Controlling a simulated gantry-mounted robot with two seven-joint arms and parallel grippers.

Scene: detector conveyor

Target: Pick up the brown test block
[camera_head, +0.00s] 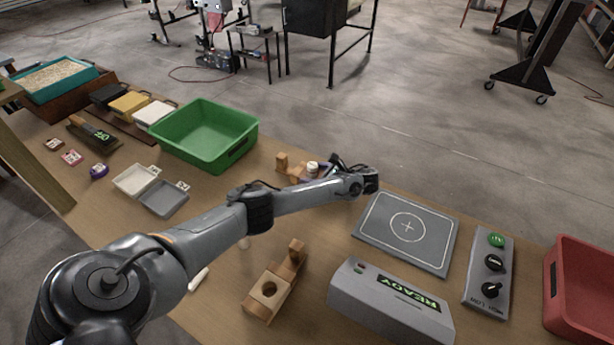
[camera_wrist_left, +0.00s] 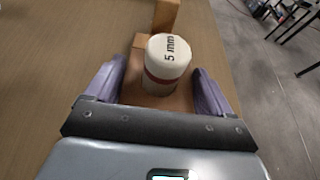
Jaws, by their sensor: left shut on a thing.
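In the head view the cylinder (camera_head: 313,167) shows just left of my left gripper (camera_head: 340,165); the block is mostly hidden there by my arm. I cannot tell whether the block is off the table. My right gripper is not in view.
A wooden post (camera_wrist_left: 166,14) stands just beyond the cylinder. A wooden holder with a round hole (camera_head: 268,290) is nearer. Around are a green bin (camera_head: 205,155), a dark plate with crosshair (camera_head: 405,245), a READY box (camera_head: 385,310), a knob panel (camera_head: 485,275) and a red bin (camera_head: 562,300).

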